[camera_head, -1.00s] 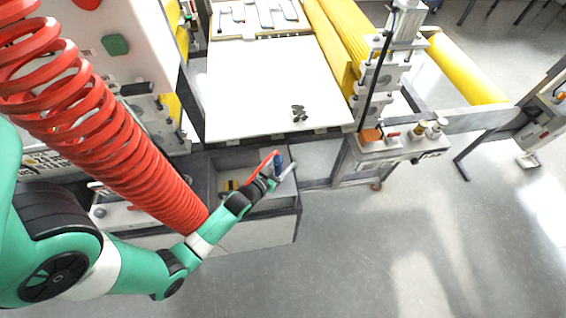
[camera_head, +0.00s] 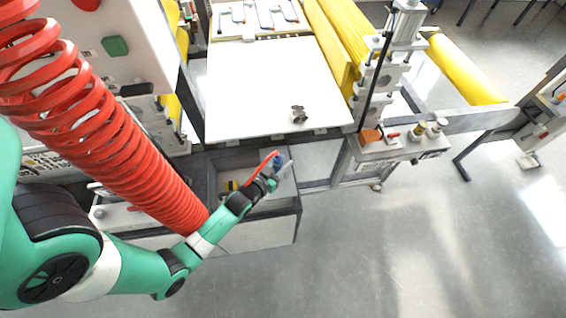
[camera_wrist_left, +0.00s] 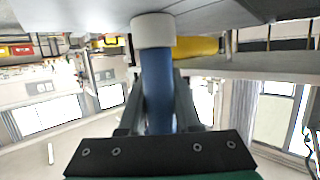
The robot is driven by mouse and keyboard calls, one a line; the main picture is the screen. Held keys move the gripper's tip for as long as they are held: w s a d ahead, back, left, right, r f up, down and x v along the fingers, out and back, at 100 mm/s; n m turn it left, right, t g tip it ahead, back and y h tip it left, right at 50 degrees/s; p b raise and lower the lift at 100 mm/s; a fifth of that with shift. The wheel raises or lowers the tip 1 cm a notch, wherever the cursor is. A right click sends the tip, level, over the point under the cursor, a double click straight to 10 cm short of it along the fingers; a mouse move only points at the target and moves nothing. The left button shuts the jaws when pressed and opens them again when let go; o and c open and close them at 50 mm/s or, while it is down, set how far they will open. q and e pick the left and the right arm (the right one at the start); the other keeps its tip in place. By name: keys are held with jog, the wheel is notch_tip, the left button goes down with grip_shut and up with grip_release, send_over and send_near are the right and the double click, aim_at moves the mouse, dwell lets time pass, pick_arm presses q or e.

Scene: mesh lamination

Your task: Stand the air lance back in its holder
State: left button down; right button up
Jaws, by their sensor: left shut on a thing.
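My left gripper (camera_head: 271,183) is over the open grey tray below the white table's near edge. It is shut on the air lance (camera_head: 277,160), whose blue body shows just beyond the fingers with a red piece beside it. In the left wrist view the blue body (camera_wrist_left: 157,90) stands between the two fingers (camera_wrist_left: 158,105). Its upper end meets a white collar (camera_wrist_left: 153,31) under a grey surface; I cannot tell whether the collar is part of the lance or of the holder. I cannot make out the holder clearly. My right gripper is out of view.
The white table (camera_head: 270,85) holds a small dark object (camera_head: 299,114). The grey tray (camera_head: 226,170) has a yellow and black item (camera_head: 231,185) inside. A red coiled hose (camera_head: 110,130) hangs along my left arm.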

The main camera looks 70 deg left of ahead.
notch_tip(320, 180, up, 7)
jog(key=p, duration=0.6)
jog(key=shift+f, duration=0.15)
dwell(0.3)
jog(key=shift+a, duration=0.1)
